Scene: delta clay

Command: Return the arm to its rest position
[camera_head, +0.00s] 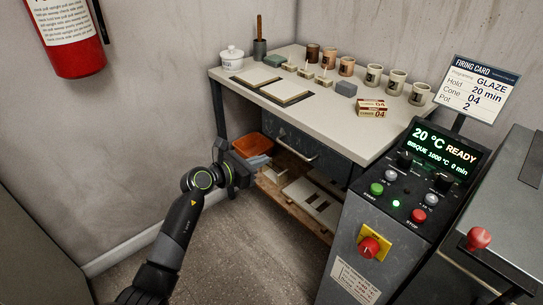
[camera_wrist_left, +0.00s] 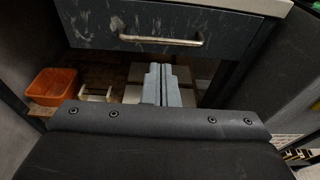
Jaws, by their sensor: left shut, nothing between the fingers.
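My left arm comes in from the bottom left of the head view. Its gripper (camera_head: 240,174) is in front of the workbench's left side, below the tabletop. In the left wrist view the two grey fingers (camera_wrist_left: 163,86) lie together, shut, with nothing between them. They point toward the lower shelf, below the drawer (camera_wrist_left: 165,32) and its metal handle. My right gripper is in neither view.
The workbench (camera_head: 330,110) holds cups, a lidded white pot, boards and small blocks. Below it are an orange bin (camera_head: 252,145) and a wooden shelf with pale slabs. A control panel (camera_head: 430,165) stands right. A fire extinguisher (camera_head: 75,55) hangs left. Floor is clear beside the arm.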

